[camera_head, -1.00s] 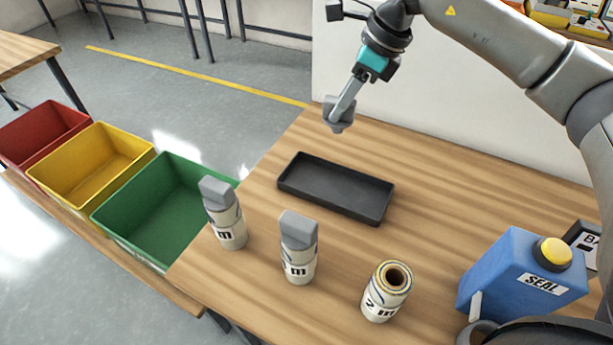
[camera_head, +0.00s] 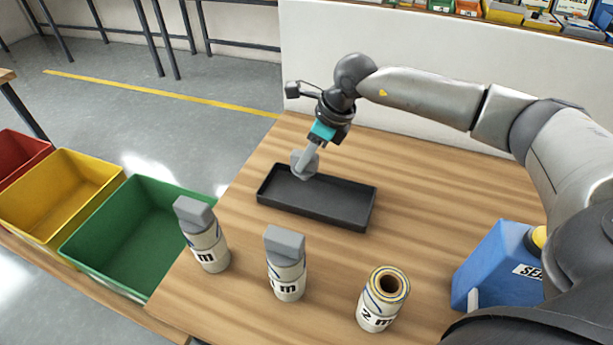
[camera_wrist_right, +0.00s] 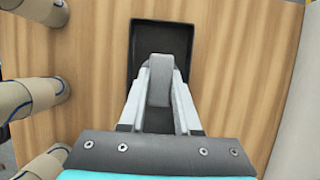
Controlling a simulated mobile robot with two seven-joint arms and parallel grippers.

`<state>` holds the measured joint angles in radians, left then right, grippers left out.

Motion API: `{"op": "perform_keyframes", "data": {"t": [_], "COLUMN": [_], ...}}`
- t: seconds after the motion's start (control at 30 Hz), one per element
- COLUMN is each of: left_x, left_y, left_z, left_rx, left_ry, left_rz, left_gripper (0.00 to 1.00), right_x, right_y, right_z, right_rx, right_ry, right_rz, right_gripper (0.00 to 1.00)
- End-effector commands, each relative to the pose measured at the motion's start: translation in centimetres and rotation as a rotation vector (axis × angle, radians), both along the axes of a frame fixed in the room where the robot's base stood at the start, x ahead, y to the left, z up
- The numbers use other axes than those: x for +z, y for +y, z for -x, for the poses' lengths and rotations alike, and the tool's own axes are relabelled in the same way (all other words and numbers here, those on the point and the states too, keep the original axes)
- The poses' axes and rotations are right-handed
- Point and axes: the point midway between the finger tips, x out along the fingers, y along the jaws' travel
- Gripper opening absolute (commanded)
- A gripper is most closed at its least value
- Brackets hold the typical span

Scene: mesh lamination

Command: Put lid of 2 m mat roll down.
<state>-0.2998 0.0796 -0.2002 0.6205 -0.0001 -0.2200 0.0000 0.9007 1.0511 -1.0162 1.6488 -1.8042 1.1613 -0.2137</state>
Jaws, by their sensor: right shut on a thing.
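My right gripper (camera_head: 306,160) is shut on a grey lid (camera_head: 304,166) and holds it over the far left part of a black tray (camera_head: 340,207). In the right wrist view the lid (camera_wrist_right: 159,82) sits between the two fingers, above the tray (camera_wrist_right: 160,38). The 2 m mat roll (camera_head: 378,305) stands upright at the front of the table, its top uncovered with the hollow core showing. My left gripper is not in view.
Two other rolls with grey lids, one left (camera_head: 207,247) and one middle (camera_head: 286,270), stand near the table's front left. A blue SEAL container (camera_head: 500,265) stands at right. A green bin (camera_head: 130,240) is beyond the table's left edge. Wood right of the tray is clear.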

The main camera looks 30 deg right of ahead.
Motion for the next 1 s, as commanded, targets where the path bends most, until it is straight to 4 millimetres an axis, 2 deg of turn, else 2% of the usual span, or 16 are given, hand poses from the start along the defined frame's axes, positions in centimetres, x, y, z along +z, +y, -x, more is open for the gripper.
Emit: {"op": "perform_keyframes", "data": {"t": [0.37, 0.8, 0.83, 1.0], "left_x": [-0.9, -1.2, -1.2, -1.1], "left_y": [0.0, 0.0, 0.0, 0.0], "left_z": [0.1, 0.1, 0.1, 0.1], "left_rx": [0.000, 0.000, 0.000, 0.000], "left_ry": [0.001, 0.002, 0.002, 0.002], "left_rz": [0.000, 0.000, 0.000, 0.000], "left_gripper": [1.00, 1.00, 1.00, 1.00], "right_x": [-5.5, -6.2, -6.2, -6.1], "right_y": [0.0, 0.0, 0.0, 0.0], "right_z": [0.0, 0.0, 0.0, 0.0], "right_rx": [-0.001, 0.001, 0.001, 0.001], "right_ry": [0.002, 0.000, 0.001, 0.001], "right_rz": [0.000, 0.000, 0.001, 0.001], "right_gripper": [0.00, 0.00, 0.33, 0.52]}}
